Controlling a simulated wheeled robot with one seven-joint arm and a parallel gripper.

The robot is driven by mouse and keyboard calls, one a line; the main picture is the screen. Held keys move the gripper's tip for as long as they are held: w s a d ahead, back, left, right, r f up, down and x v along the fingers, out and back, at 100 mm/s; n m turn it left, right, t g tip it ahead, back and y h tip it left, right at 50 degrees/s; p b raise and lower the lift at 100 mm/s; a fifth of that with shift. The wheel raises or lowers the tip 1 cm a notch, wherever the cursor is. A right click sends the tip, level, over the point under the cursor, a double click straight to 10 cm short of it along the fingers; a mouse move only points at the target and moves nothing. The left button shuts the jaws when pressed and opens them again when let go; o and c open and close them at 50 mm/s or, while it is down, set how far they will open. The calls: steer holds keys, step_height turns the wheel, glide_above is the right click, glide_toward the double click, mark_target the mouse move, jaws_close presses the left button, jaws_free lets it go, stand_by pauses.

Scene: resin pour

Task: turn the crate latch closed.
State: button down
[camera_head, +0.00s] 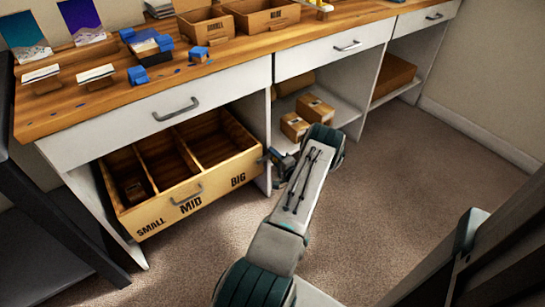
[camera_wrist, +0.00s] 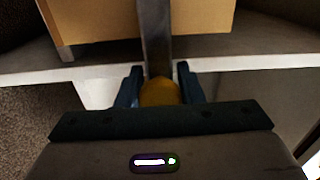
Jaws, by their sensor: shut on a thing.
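The wooden crate (camera_head: 205,204) sits low in the left bay of the workbench. Its front reads SMALL, MID and BIG, and it has three compartments and a grey handle. My gripper (camera_head: 272,158) is at the crate's right end, beside the white upright. In the wrist view my gripper (camera_wrist: 158,86) has its two blue fingers on either side of a rounded yellow piece (camera_wrist: 159,93), which looks like the latch's grip. A dark bar (camera_wrist: 155,38) runs from it across a tan panel. The latch is mostly hidden in the head view, so its angle is unclear there.
Small cardboard boxes (camera_head: 306,115) stand on the shelf right of my gripper. The bench top (camera_head: 130,98) holds blue items, cards and labelled trays. Dark furniture stands at the left edge and lower right. The carpet (camera_head: 385,170) right of my arm is clear.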

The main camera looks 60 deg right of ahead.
steer(key=c, duration=1.3)
jaws_free()
steer(key=shift+s+d, duration=0.1)
steer(key=p+v, duration=0.3)
steer(key=v, duration=1.1)
